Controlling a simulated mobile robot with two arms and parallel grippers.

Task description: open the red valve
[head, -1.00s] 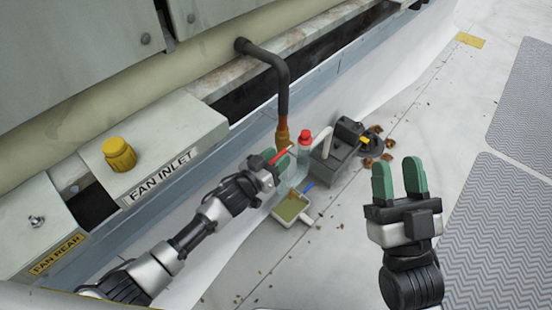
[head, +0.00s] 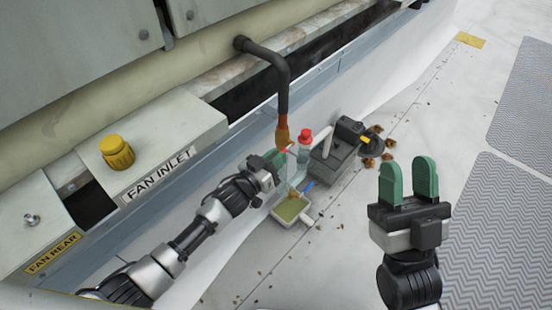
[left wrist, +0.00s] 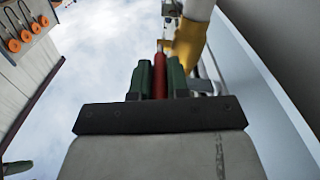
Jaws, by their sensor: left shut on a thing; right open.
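The red valve handle (left wrist: 159,72) lies between the two green fingers of my left gripper (left wrist: 160,78) in the left wrist view. My left gripper (head: 279,163) is shut on it, just below the orange-brown valve fitting (head: 283,134) at the end of the dark bent pipe (head: 281,85). In the head view, the fingers hide most of the handle; only a small bit of red shows by the fitting. The yellow-orange fitting also shows behind the handle in the left wrist view (left wrist: 188,43). My right gripper (head: 409,181) is open and empty over the pale roof.
A clear bottle with a red cap (head: 305,136) stands right of the fitting, beside a grey pump-like box (head: 334,158). A shallow tray (head: 306,218) with greenish content sits below. A yellow knob (head: 117,152) is on the fan inlet ledge. Roof at right is mostly clear.

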